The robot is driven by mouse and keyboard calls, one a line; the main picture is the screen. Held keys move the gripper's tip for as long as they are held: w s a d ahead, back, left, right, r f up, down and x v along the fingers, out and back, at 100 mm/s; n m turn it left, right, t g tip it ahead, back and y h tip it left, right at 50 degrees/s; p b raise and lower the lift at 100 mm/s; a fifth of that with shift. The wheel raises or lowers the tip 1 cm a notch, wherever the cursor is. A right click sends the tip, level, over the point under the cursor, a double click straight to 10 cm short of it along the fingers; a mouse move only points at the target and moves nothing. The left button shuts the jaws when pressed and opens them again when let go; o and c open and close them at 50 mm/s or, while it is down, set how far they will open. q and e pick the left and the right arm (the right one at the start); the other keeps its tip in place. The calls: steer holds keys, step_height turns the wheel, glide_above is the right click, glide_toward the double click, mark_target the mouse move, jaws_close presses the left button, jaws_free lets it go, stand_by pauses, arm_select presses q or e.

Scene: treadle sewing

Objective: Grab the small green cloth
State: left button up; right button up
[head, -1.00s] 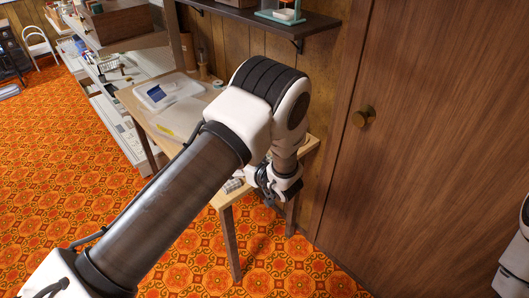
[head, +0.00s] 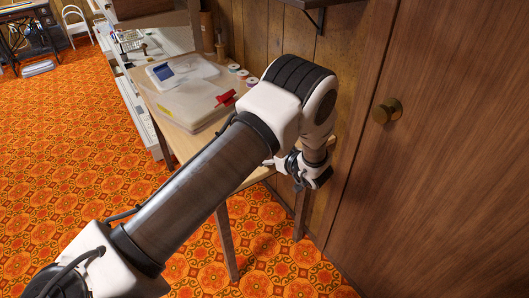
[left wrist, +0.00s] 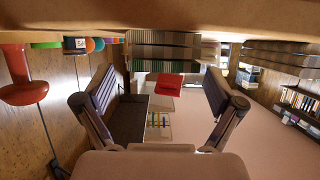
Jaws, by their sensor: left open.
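I cannot make out a small green cloth in either view. My left gripper (head: 308,172) hangs at the near right end of a small wooden table (head: 184,142), in front of the wood-panelled wall. In the left wrist view its two fingers (left wrist: 160,80) stand wide apart with nothing held between them. A red block-like thing (left wrist: 168,82) shows beyond the fingertips. My forearm hides part of the tabletop in the head view. My right gripper is not in view.
A brown door with a brass knob (head: 386,111) stands at right. A sewing machine table (head: 28,38) stands far left.

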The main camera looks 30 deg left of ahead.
arm_select(q)
steer(key=x, duration=0.4)
steer(key=shift+s+r, duration=0.1)
steer(key=c, duration=1.2)
